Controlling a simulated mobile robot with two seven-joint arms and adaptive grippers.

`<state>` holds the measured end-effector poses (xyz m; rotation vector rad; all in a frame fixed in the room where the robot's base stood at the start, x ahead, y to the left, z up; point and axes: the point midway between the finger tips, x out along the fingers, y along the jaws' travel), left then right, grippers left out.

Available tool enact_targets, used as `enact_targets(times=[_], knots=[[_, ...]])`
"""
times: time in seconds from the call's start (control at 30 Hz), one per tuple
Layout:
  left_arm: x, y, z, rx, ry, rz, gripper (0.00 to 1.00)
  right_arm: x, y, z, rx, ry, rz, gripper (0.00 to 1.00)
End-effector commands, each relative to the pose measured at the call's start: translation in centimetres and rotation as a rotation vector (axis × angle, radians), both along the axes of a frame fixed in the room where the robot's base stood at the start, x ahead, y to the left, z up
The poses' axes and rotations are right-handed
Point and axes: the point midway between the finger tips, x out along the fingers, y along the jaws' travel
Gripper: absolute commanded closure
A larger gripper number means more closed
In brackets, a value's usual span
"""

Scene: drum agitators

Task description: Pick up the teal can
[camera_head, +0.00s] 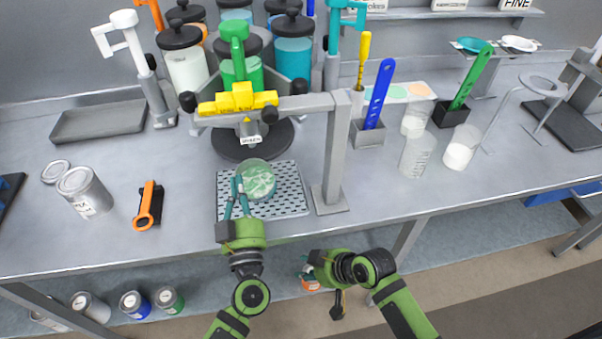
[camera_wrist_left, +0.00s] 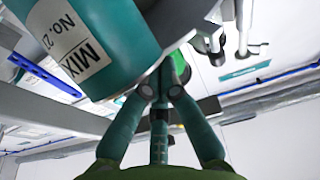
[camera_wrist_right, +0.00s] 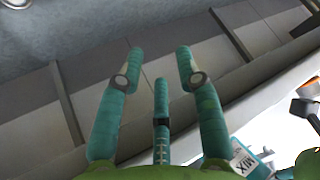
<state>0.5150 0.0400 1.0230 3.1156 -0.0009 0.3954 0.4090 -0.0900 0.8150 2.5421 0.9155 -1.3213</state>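The teal can (camera_head: 258,179) shows in the head view over the perforated tray, its round face with pale green swirls turned up toward me. Its teal wall with a white MIX label (camera_wrist_left: 95,45) fills the upper left of the left wrist view, looking tilted there. My left gripper (camera_head: 238,182) is at the can's left side, its fingers drawn together at the can's edge (camera_wrist_left: 160,88). I cannot tell whether the can touches the tray. My right gripper (camera_head: 309,270) is open and empty below the table's front edge; its fingers (camera_wrist_right: 159,60) stand apart. The can's label also shows in the right wrist view (camera_wrist_right: 241,158).
The perforated tray (camera_head: 292,202) lies on the grey table beneath a frame with a yellow clamp (camera_head: 238,99) and a grey post (camera_head: 334,155). Clear beakers (camera_head: 416,156) stand to the right. A paint can (camera_head: 84,192) and an orange tool (camera_head: 148,205) are left.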

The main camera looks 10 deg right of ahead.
Motion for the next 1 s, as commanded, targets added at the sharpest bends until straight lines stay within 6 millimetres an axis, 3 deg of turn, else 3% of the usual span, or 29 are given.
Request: enact_targets(times=[0.03, 0.2, 0.4, 0.53, 0.7, 1.0], knots=[[-0.1, -0.1, -0.6, 0.003, 0.012, -0.003, 1.0, 0.3, 0.9, 2.6, 0.016, -0.038, 0.047, 0.64], [-0.1, -0.1, -0.6, 0.003, 0.012, -0.003, 1.0, 0.1, 2.9, 10.3, 0.042, -0.17, 0.205, 0.64], [-0.1, -0.1, -0.5, 0.003, 0.011, -0.003, 1.0, 5.2, 1.1, 17.4, -0.036, -0.493, 0.261, 0.64], [-0.1, -0.1, -0.6, 0.003, 0.012, -0.003, 1.0, 6.9, 0.7, 21.7, -0.07, -0.661, 0.295, 0.64], [-0.1, -0.1, -0.6, 0.003, 0.012, -0.003, 1.0, 7.6, 0.5, 24.8, -0.089, -0.776, 0.32, 0.64], [-0.1, -0.1, -0.6, 0.003, 0.011, -0.003, 1.0, 7.8, 0.5, 25.2, -0.09, -0.794, 0.323, 0.64]])
